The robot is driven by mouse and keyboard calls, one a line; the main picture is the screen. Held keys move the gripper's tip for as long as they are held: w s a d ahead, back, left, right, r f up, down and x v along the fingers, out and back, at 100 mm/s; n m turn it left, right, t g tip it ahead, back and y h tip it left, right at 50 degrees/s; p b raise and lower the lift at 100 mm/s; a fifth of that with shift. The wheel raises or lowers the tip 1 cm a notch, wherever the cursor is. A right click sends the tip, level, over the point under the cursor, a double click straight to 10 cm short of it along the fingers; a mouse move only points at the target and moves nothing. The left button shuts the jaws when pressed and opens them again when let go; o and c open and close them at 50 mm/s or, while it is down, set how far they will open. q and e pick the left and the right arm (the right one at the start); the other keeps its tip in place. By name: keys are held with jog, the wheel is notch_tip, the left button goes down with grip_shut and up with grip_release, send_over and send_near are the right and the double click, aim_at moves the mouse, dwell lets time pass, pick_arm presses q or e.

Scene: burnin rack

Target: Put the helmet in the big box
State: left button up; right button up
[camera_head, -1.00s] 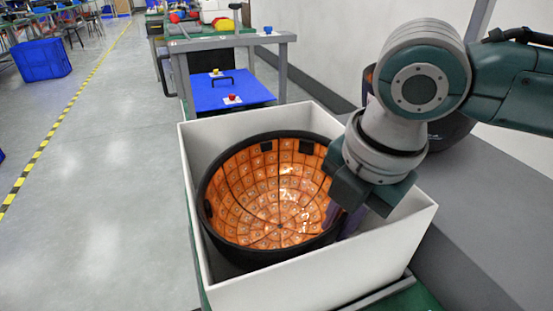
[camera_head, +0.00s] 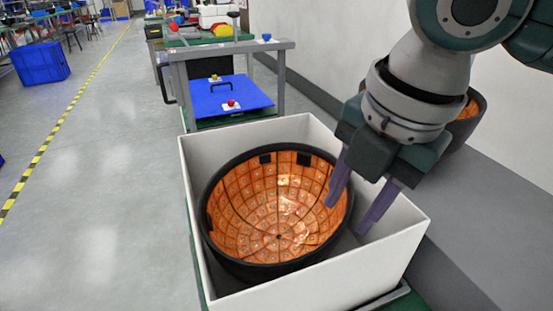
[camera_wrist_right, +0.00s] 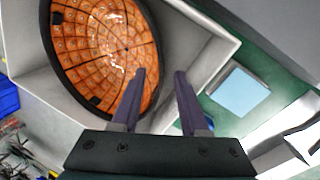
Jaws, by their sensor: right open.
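A large helmet (camera_head: 262,215), a black-rimmed bowl with an orange gridded lining, rests with its opening up inside the big white box (camera_head: 372,257). In the right wrist view, the helmet (camera_wrist_right: 100,40) is at the upper left and the box wall (camera_wrist_right: 185,45) is beside it. My right gripper (camera_head: 346,215) is open and empty, its two purple fingers apart, above the right side of the box near the helmet's rim. Its fingers (camera_wrist_right: 158,75) also show in the right wrist view with nothing between them. My left gripper is not in view.
A second black bowl with orange lining (camera_head: 464,118) is behind my right arm, partly hidden. A metal-framed cart with a blue panel (camera_head: 222,97) stands behind the box. A blue crate (camera_head: 40,62) is at the far left.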

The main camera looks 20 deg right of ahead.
jog(key=v, duration=0.5)
jog(key=shift+p, duration=0.35)
jog(key=shift+f, duration=0.1)
jog(key=s+a+r+m+t+y+p, duration=0.1)
jog(key=s+a+r+m+y+p, duration=0.15)
jog(key=s+a+m+p, duration=0.4)
jog(key=s+d+m+h+p, duration=0.3)
jog(key=s+d+m+p, duration=0.4)
jog(key=m, duration=0.7)
notch_tip(320, 180, up, 38)
jog(key=s+p, duration=0.1)
jog(key=p, duration=3.4)
jog(key=shift+r+p, duration=0.2)
jog(key=shift+p, duration=0.2)
jog(key=shift+s+a+m, duration=0.1)
jog(key=shift+s+m, duration=0.05)
jog(key=shift+m, duration=0.1)
